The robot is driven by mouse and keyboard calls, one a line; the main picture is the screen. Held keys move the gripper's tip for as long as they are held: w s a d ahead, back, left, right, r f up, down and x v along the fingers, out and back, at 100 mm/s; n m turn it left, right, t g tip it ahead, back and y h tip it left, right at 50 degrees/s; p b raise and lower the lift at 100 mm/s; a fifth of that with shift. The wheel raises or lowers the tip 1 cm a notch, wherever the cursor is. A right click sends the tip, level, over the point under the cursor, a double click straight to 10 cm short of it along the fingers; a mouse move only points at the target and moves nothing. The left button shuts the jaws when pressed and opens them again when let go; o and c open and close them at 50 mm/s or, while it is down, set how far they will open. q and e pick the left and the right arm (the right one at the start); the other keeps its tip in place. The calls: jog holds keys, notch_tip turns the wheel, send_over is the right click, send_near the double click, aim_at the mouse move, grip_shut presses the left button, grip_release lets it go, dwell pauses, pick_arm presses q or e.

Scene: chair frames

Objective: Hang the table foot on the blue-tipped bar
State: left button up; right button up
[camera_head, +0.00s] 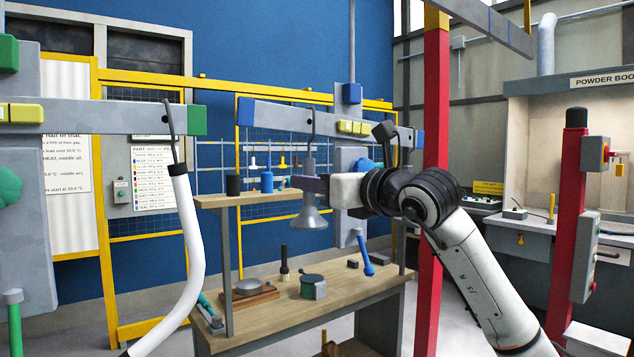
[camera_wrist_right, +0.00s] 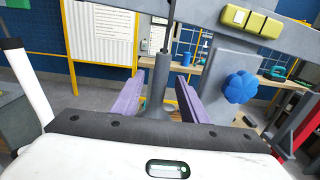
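The table foot (camera_head: 312,212) is a grey stem with a flared bottom, upright below a dark hook (camera_head: 311,118). The hook meets the blue-tipped bar (camera_head: 275,113), and the foot appears to hang from it; the hook's top contact is too small to be sure of. In the right wrist view the stem (camera_wrist_right: 160,75) stands between my right gripper's purple fingers (camera_wrist_right: 158,98), with gaps on both sides. My right gripper also shows in the head view (camera_head: 312,184), around the stem and below the bar. It is open. My left gripper is not in view.
A green-tipped bar (camera_head: 100,116) at the left carries a hooked white bent tube (camera_head: 194,235). A workbench (camera_head: 345,300) with small parts and a shelf (camera_head: 220,201) stands behind the foot. A red post (camera_head: 434,100) rises right of the bar. A blue knob (camera_wrist_right: 241,87) is close by.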

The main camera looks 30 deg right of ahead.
jog(key=shift+s, duration=0.1)
jog(key=shift+s+f+b, duration=0.1)
jog(key=shift+s+b, duration=0.25)
jog(key=s+b, duration=0.3)
jog(key=s, duration=0.4)
jog(key=shift+d, duration=0.3)
dwell(0.7)
